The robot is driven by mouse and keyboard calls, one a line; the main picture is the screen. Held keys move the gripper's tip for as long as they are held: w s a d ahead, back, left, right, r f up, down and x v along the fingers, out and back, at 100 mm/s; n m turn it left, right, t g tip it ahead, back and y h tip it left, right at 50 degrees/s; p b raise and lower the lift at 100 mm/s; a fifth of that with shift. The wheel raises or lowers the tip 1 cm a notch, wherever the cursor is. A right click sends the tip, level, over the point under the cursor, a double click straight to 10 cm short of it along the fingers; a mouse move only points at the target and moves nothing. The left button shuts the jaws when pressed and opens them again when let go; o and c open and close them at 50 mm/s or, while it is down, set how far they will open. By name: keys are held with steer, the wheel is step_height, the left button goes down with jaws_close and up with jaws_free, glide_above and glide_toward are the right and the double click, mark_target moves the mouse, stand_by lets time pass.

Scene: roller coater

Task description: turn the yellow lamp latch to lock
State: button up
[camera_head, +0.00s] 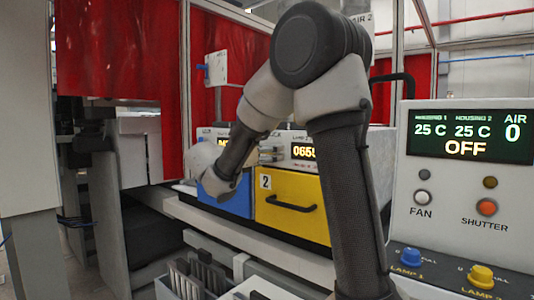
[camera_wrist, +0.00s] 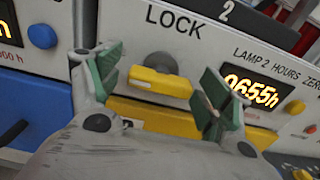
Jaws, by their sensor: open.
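The yellow lamp latch (camera_wrist: 160,82) is a short bar on a round grey boss, below the word LOCK in the wrist view. Its bar lies roughly along the panel's tilted lettering. My gripper (camera_wrist: 161,63) is open, with one green-padded finger to the left of the latch and one to the right. In the head view my arm covers much of this area, and I cannot make out the latch there.
A yellow drawer (camera_head: 290,203) marked 2 sits below the latch panel, beside a blue drawer (camera_head: 228,192). The lamp 2 hours display (camera_wrist: 250,87) reads 0655h, with an orange button (camera_wrist: 295,107) to its right. A control console (camera_head: 460,190) stands at right.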

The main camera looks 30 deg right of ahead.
steer(key=shift+d, duration=0.15)
steer(key=c, duration=1)
